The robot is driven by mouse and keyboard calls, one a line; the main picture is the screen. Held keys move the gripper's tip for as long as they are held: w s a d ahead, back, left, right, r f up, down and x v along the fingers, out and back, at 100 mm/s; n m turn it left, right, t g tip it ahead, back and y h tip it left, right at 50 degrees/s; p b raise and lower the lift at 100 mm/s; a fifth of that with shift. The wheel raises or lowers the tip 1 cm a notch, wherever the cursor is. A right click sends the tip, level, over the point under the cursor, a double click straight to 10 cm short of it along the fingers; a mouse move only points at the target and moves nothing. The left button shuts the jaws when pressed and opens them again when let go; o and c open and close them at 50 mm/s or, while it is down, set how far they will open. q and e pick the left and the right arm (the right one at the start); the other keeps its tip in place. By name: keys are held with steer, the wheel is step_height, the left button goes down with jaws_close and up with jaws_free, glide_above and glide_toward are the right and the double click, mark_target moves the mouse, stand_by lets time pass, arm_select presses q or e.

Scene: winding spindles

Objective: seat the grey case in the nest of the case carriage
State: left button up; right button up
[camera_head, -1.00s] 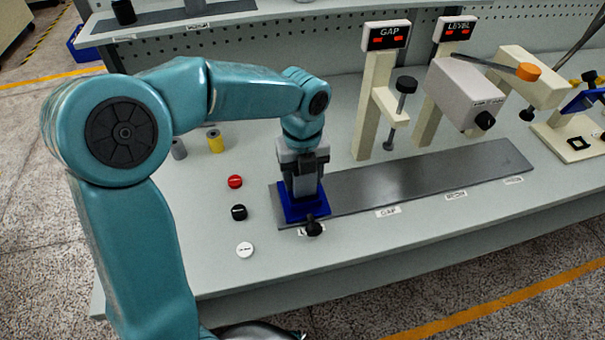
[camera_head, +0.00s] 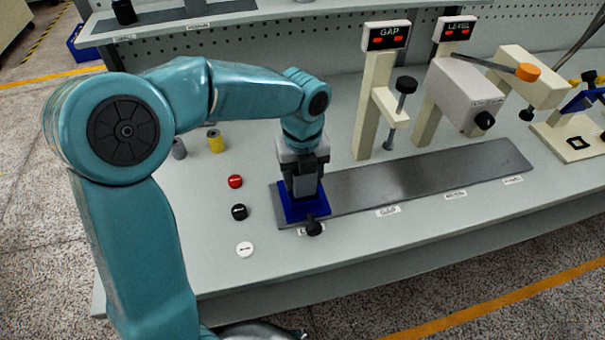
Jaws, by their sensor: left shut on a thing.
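The case carriage (camera_head: 291,213) is a blue block with a black knob (camera_head: 314,228) at its front. It sits at the left end of the grey metal track. My left gripper (camera_head: 304,188) points down directly over the carriage and is shut on a grey piece, which looks like the grey case. The fingers and the wrist hide most of the case and the nest, so I cannot tell whether the case is fully down in it. My right gripper is not in view.
The metal track (camera_head: 430,185) runs right, past the GAP post (camera_head: 375,110) and the LEVEL station (camera_head: 465,95). Red (camera_head: 235,181), black (camera_head: 239,212) and white (camera_head: 245,249) buttons lie left of the carriage. A yellow spool (camera_head: 215,142) stands behind them.

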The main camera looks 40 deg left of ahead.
arm_select(q)
steer(key=shift+f+b, duration=0.35)
steer(key=shift+f, duration=0.3)
stand_by(0.4)
steer(key=o, duration=1.1)
steer(key=shift+r, duration=0.1)
step_height(320, 180, up, 16)
steer(key=shift+r+p, duration=0.1)
steer(key=shift+p, duration=1)
